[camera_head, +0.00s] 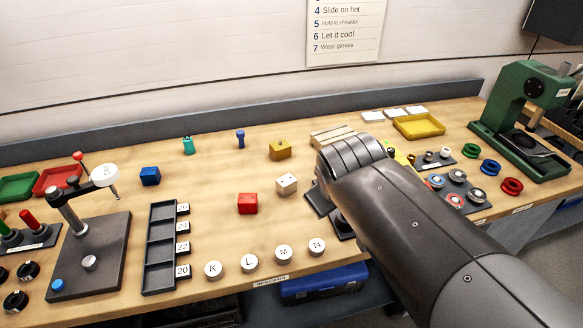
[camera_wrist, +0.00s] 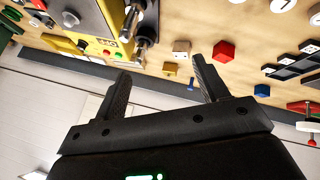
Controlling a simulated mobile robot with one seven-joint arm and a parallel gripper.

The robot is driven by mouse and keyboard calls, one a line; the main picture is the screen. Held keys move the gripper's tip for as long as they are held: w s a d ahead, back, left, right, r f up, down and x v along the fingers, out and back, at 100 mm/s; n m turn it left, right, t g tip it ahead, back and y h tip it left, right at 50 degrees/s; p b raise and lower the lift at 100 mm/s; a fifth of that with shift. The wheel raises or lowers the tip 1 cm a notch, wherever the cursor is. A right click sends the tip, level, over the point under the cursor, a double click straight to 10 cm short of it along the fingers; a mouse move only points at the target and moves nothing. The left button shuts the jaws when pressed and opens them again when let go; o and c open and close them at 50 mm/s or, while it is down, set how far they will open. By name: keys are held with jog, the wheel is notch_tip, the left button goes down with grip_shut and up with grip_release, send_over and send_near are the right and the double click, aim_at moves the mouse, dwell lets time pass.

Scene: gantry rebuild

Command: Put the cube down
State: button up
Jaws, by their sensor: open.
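Several cubes stand on the wooden bench: a blue cube (camera_head: 150,176) at left, a red cube (camera_head: 247,204) near the middle, a white dotted cube (camera_head: 287,184) beside it and a yellow cube (camera_head: 280,150) behind. In the wrist view the red cube (camera_wrist: 223,52), white cube (camera_wrist: 181,48) and yellow cube (camera_wrist: 170,68) show beyond my fingers. My gripper (camera_wrist: 160,68) is open, with nothing held between its fingers. The cubes appear apart from the fingers. In the head view my arm hides most of the gripper. Which cube the task means, I cannot tell.
A black slotted tray (camera_head: 160,250) and white lettered discs (camera_head: 249,263) lie toward the front. A green press (camera_head: 520,100) and yellow tray (camera_head: 419,126) are at right. A blue peg (camera_head: 240,139) and teal object (camera_head: 187,145) stand behind. Bare bench lies between the blue and red cubes.

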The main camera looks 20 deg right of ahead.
jog(key=s+a+m+g+y, duration=0.1)
jog(key=s+a+m+y, duration=0.1)
jog(key=s+a+m, duration=0.2)
jog(key=shift+s+a+f, duration=0.25)
jog(key=shift+s+f, duration=0.1)
jog(key=shift+s, duration=0.15)
